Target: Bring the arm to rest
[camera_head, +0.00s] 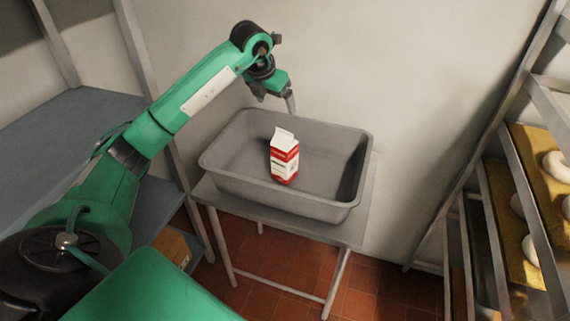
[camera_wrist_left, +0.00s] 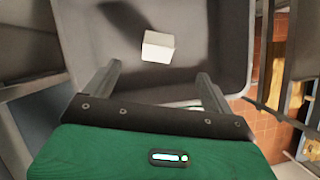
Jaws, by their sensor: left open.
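My left arm reaches in from the left in the head view. My left gripper (camera_head: 291,103) is above the back rim of a grey bin, and its jaws are hard to make out there. In the left wrist view the gripper (camera_wrist_left: 160,82) shows two fingers set wide apart with nothing between them. The carton beyond them is apart from the fingers. My right gripper is in neither view.
The grey bin (camera_head: 235,190) sits on a small metal table (camera_head: 350,232). A red and white carton (camera_head: 285,158) stands upright inside it; its top shows in the wrist view (camera_wrist_left: 158,47). A blue-grey shelf (camera_head: 70,135) is left, a rack with trays (camera_head: 505,225) right.

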